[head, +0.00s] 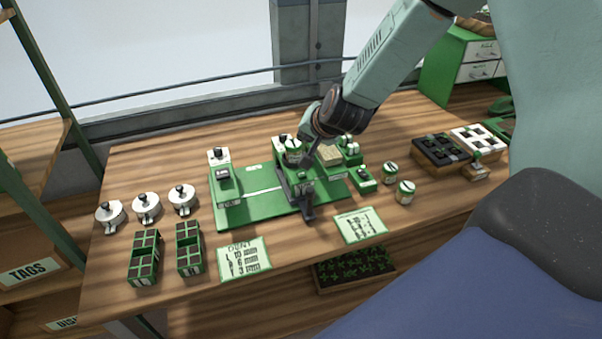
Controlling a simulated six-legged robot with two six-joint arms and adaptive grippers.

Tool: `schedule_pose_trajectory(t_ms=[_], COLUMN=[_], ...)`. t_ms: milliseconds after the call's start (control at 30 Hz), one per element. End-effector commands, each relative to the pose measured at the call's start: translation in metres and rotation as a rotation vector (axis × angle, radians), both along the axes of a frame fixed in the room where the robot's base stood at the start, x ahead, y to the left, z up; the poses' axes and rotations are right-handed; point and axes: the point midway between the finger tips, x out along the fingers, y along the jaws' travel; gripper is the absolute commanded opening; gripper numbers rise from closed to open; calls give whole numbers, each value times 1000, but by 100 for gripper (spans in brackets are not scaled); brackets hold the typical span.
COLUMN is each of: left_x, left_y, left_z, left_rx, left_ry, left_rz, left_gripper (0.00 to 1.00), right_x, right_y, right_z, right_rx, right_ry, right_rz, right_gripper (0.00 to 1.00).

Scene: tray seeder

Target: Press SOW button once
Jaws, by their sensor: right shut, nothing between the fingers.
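My right gripper (308,160) comes down from the upper right over the middle of the green seeder base (240,213). It is shut and empty, close to the seeder's dark central part (298,195). Whether it touches anything is unclear. A small green box with a dark top (363,179) stands at the base's right side, and a white-and-green unit with a dark face (222,172) stands at its left. No SOW lettering is legible, so I cannot tell which part is the button. My left gripper is out of view.
Several white lidded pots (146,207) and two green cell trays (189,248) stand at left. Cards (244,259) lie along the front edge. Two small jars (405,192) and a black tray (440,152) stand at right. Bare wood shows between the cards and the right end.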

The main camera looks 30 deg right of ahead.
Motion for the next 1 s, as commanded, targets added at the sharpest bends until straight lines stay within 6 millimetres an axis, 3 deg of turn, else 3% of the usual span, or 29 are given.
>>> schedule_pose_trajectory(t_ms=[267,1000], left_x=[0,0], left_y=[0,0], left_z=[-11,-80], left_rx=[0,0], left_ry=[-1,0], left_rz=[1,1], left_gripper=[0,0], right_x=[1,3], right_y=[2,4], right_z=[-11,-84], right_rx=[0,-2], right_ry=[0,0], right_rz=[2,3], right_gripper=[0,0])
